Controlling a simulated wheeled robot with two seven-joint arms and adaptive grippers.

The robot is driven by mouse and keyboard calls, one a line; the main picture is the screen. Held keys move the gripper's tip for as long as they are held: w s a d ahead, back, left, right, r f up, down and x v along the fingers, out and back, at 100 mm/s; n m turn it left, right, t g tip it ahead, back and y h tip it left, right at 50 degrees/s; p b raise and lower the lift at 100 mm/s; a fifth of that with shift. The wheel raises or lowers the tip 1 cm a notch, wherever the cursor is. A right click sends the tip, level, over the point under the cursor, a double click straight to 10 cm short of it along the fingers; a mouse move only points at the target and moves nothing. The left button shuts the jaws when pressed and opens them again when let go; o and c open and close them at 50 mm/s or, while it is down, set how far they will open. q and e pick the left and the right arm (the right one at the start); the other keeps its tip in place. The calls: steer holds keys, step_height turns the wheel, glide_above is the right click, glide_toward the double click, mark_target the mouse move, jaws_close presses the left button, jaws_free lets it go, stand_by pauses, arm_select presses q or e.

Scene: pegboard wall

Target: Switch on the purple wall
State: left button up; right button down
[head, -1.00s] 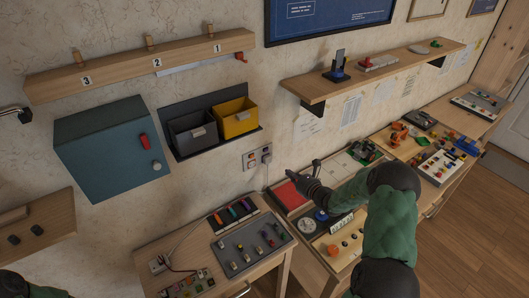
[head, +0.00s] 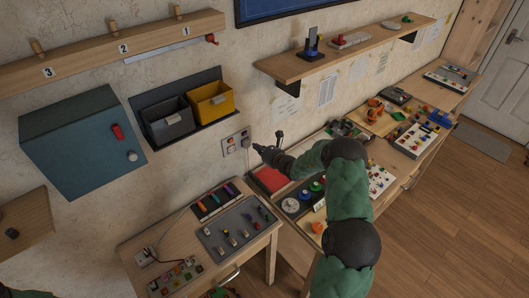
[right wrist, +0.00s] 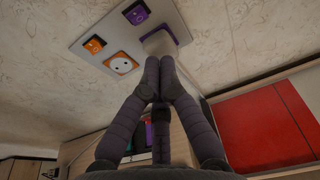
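The wall plate (head: 236,142) is on the wall above the workbench. In the right wrist view it carries a purple switch (right wrist: 136,14), an orange switch (right wrist: 95,45) and an orange socket (right wrist: 121,64). A pale plug (right wrist: 159,42) sits in a purple-edged socket beside them. My right gripper (head: 259,148) is just right of the plate, pointing at it. In the right wrist view its fingertips (right wrist: 159,63) are together in front of the plug, with nothing visible between them; whether they touch it I cannot tell. My left gripper is not in view.
Yellow (head: 213,103) and dark grey (head: 168,122) bins hang left of the plate. A wooden shelf (head: 290,67) juts out above right. Below are a red panel (head: 270,180) and a grey board (head: 240,230) with switches. A teal cabinet (head: 82,145) hangs at left.

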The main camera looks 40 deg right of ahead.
mark_target(245, 131)
steer(key=shift+w+a+r, duration=0.1)
steer(key=shift+w+r, duration=0.25)
steer(key=shift+w, duration=0.4)
steer(key=shift+w+a+r, duration=0.1)
steer(key=shift+w+r, duration=0.2)
steer(key=shift+w, duration=0.4)
steer(key=shift+w+r, duration=0.35)
steer(key=shift+w, duration=0.4)
steer(key=shift+w+r+g+p, duration=0.35)
steer(key=shift+r+g+p, duration=0.35)
steer(key=shift+p, duration=0.5)
steer(key=shift+s+f, duration=0.1)
steer(key=shift+f, duration=0.2)
steer(key=shift+r, duration=0.8)
